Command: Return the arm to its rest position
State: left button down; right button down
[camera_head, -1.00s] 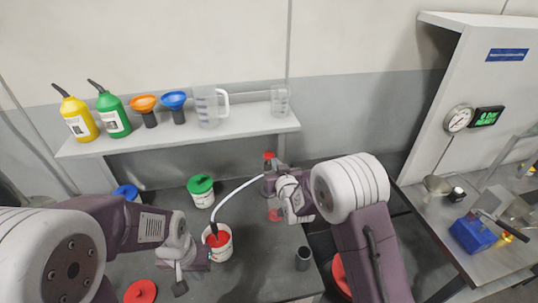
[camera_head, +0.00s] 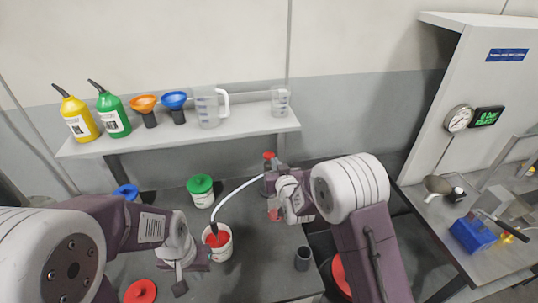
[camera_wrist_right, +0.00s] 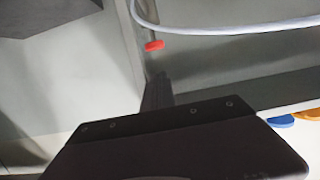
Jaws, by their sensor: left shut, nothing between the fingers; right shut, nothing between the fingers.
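My left arm reaches in from the left in the head view, and its gripper (camera_head: 180,289) is shut and empty, pointing down over the bench left of the white bucket. My right arm comes up from the lower right. Its gripper (camera_wrist_right: 157,88) is shut and empty in the right wrist view, with a red piece and a white hose beyond its tips. In the head view the right wrist is beside the dark red-topped bottle (camera_head: 268,162), and its fingertips are hard to make out.
A white hose (camera_head: 237,191) arches into a white bucket (camera_head: 224,252) with red contents. A shelf (camera_head: 255,126) holds bottles, funnels and jugs. A side bench is at right.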

dwell(0.3)
jog(key=d+r+m+t+h+b, duration=0.1)
jog(key=d+r+m+h, duration=0.1)
jog(key=d+r, duration=0.6)
jog(key=s+d+f+g, duration=0.2)
jog(key=s+d, duration=0.1)
jog(key=s, duration=0.1)
jog(key=s+d+f+g, duration=0.1)
jog(key=s+f+g, duration=0.3)
jog(key=s, duration=0.5)
jog(key=s+d+f+g, duration=0.1)
jog(key=s+f+g, duration=0.3)
jog(key=s, duration=0.6)
jog(key=s+d+f+g, duration=0.1)
jog(key=s+f+g, duration=0.3)
jog(key=s+f, duration=0.3)
jog(key=s, duration=0.3)
jog(key=shift+d+g+h, duration=0.25)
jog(key=shift+g+h, duration=0.15)
